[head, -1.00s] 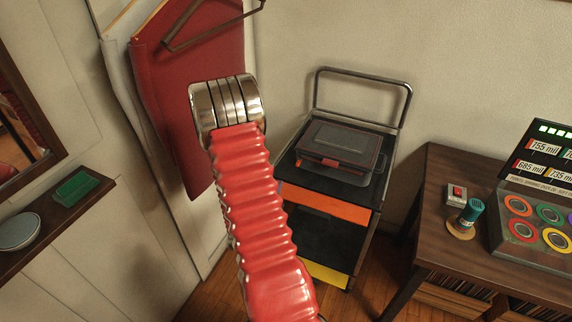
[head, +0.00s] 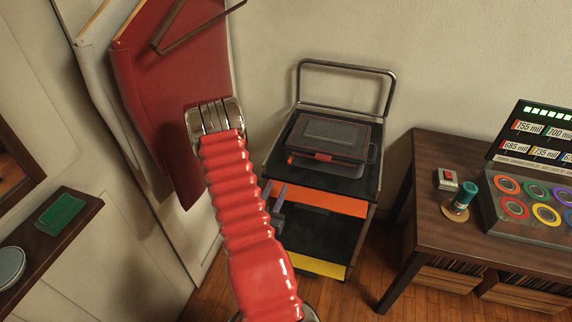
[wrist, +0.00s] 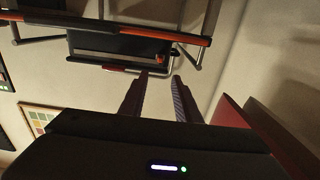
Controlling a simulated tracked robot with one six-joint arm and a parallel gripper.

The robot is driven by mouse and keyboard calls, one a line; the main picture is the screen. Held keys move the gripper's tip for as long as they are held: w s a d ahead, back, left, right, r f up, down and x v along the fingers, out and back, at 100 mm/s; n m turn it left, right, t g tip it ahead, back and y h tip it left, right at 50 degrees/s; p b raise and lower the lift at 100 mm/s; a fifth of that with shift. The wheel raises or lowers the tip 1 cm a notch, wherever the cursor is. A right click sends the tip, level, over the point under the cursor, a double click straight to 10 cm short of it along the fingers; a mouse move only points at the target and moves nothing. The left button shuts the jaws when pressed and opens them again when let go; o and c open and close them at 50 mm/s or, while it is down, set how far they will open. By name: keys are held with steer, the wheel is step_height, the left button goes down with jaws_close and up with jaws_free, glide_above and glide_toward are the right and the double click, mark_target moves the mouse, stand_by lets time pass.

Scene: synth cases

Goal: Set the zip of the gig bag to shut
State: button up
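A dark flat case with red trim, which I take for the gig bag (head: 336,130), lies on the top of a black trolley. A small red piece shows at its front edge. The zip is too small to make out, so I cannot tell how it stands. My gripper (head: 274,192) shows partly behind my red arm, in front of the trolley's left side and lower than the bag. Its two dark fingers point up and stand apart with nothing between them. In the wrist view the gripper (wrist: 160,75) is also open and empty.
The trolley (head: 318,198) has an orange front band and a tall metal handle behind the bag. A red hanging item (head: 185,80) is on the left. Wooden floor shows between trolley and table.

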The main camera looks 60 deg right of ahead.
mark_target(289, 163)
steer(key=shift+d, duration=0.1)
steer(key=d, duration=0.4)
steer(key=w+d, duration=0.1)
steer(key=d, duration=0.4)
steer(key=w+d, duration=0.1)
steer(key=d, duration=0.3)
steer(key=shift+d, duration=0.25)
jaws_close()
steer(key=shift+a, duration=0.15)
